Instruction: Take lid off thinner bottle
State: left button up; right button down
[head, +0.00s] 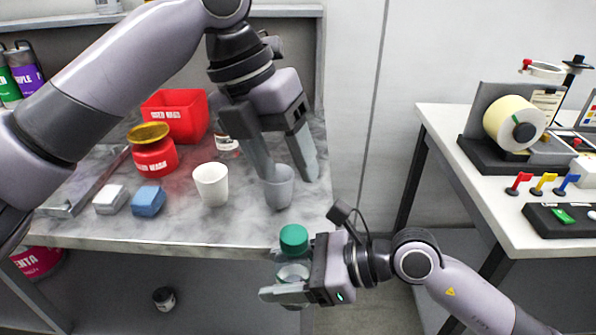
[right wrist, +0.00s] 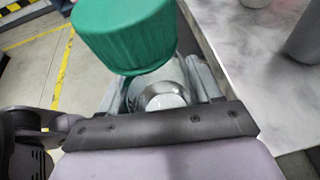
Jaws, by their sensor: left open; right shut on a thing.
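The thinner bottle (head: 291,270) is a clear bottle held upright in front of the table's front edge. Its green lid (head: 294,239) is on its top; the lid also shows large in the right wrist view (right wrist: 125,32). My right gripper (head: 285,292) is shut around the bottle's body, below the lid. My left gripper (head: 288,178) is open and empty, pointing down above and behind the bottle, over the table by a grey cup. It is apart from the lid. The bottle's lower part is partly hidden by my right gripper.
On the marble table (head: 130,226) stand a white cup (head: 211,185), a grey cup (head: 279,188), a red tub with a gold lid (head: 153,150), a red bin (head: 177,117), and white and blue blocks (head: 148,201). A label rewinder (head: 514,123) stands on the right table. Floor space lies between the tables.

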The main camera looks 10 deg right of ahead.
aim_at(298, 233)
pick_arm(q)
jog(key=s+m+y, duration=0.2)
jog(key=s+d+m+y, duration=0.1)
jog(key=s, duration=0.1)
jog(key=shift+r+m+t, duration=0.3)
jog(key=shift+s+f+m+y, duration=0.2)
jog(key=shift+m+y, duration=0.1)
jog(key=shift+y, duration=0.1)
notch_tip(298, 233, down, 8)
jog(key=shift+r, duration=0.2)
jog(key=shift+c, duration=0.2)
jog(key=c, duration=1)
jog(key=o, duration=1.1)
jog(key=shift+r, duration=0.1)
